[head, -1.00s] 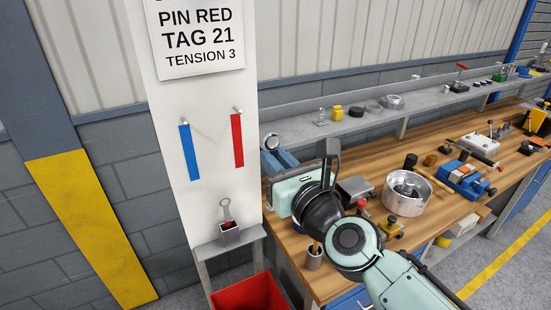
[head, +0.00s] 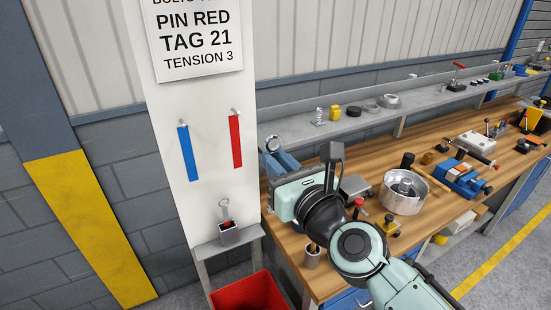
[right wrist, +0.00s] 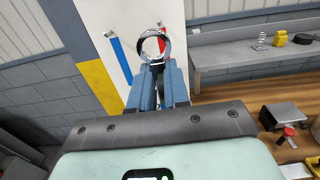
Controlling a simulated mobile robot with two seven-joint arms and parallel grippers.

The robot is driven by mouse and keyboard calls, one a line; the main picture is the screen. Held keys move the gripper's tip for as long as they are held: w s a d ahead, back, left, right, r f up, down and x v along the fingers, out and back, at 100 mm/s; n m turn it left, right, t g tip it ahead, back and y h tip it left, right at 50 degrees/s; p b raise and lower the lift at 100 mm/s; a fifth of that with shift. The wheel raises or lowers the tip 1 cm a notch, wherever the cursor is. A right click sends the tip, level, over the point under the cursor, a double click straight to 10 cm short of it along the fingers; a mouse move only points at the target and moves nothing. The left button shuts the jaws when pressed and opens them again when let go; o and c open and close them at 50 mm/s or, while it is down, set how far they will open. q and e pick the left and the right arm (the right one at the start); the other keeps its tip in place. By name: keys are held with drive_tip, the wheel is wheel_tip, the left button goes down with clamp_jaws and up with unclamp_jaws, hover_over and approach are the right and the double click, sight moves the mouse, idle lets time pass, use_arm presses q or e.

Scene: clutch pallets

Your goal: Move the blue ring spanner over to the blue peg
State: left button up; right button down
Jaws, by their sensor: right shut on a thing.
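My right gripper (head: 279,157) is shut on a ring spanner and holds it upright in front of the workbench. Its grey metal ring (right wrist: 154,45) stands above the blue-grey fingertips (right wrist: 154,82) in the right wrist view; the ring (head: 271,142) also shows in the head view. The shank is mostly hidden between the fingers, so I cannot see its colour. The blue peg (head: 182,122) sticks out of the white panel above a blue strip (head: 188,153), to the left of the held ring. Nothing hangs on it. My left gripper is out of view.
A red peg (head: 236,111) sits above a red strip (head: 236,142). Another ring spanner (head: 225,208) stands in a small holder (head: 230,236) on a stand. A red bin (head: 245,292) is below.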

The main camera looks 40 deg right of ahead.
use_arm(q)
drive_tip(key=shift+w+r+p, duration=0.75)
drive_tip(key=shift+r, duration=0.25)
use_arm(e)
drive_tip(key=shift+v, duration=2.85)
drive_tip(key=shift+w, duration=0.1)
